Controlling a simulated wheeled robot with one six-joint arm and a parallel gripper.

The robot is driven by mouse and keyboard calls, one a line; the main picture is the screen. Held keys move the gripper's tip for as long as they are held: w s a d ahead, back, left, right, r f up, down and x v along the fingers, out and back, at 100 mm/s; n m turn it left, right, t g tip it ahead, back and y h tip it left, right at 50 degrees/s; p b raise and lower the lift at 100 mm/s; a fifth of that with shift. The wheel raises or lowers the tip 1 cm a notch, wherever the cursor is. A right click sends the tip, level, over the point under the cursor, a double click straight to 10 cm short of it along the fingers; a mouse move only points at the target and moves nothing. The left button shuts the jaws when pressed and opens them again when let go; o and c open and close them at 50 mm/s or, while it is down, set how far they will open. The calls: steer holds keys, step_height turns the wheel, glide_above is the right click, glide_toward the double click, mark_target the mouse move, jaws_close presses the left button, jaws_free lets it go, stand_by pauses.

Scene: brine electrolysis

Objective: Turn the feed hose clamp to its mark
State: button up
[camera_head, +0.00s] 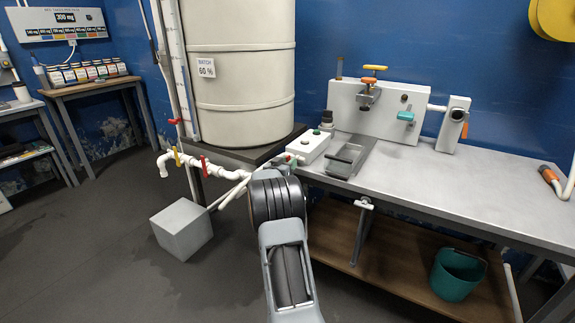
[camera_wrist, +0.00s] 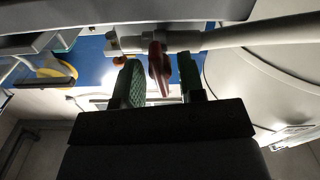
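A red clamp handle (camera_wrist: 158,68) sits on a pale pipe or hose (camera_wrist: 236,36) in the wrist view. My gripper (camera_wrist: 160,80) has its two green fingers on either side of the red handle, with a thin gap visible on each side, so it is open around the handle. Whether one finger touches it is hard to tell. In the head view my forearm and wrist hide most of this spot; only a small red and green bit shows next to the white button box (camera_head: 310,146), left of the bench fixture. No mark for the clamp is visible.
The large cream tank (camera_head: 240,60) stands behind my arm. The grey bench (camera_head: 460,160) holds a white fixture (camera_head: 375,112) and a grey tray (camera_head: 350,155). A grey cube (camera_head: 182,229) sits on the floor.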

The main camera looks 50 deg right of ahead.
steer(key=shift+c, duration=0.5)
jaws_close()
steer(key=m+b, duration=0.1)
steer(key=m, duration=0.3)
steer(key=shift+f, duration=0.1)
steer(key=m+b, duration=0.2)
steer(key=m, duration=0.2)
steer(key=shift+m, duration=0.3)
steer(key=m+b, duration=0.3)
steer(key=m, duration=0.1)
steer(key=shift+f+m, duration=0.1)
steer(key=shift+m, duration=0.2)
steer(key=shift+m+b, duration=1.4)
steer(key=shift+m, duration=0.8)
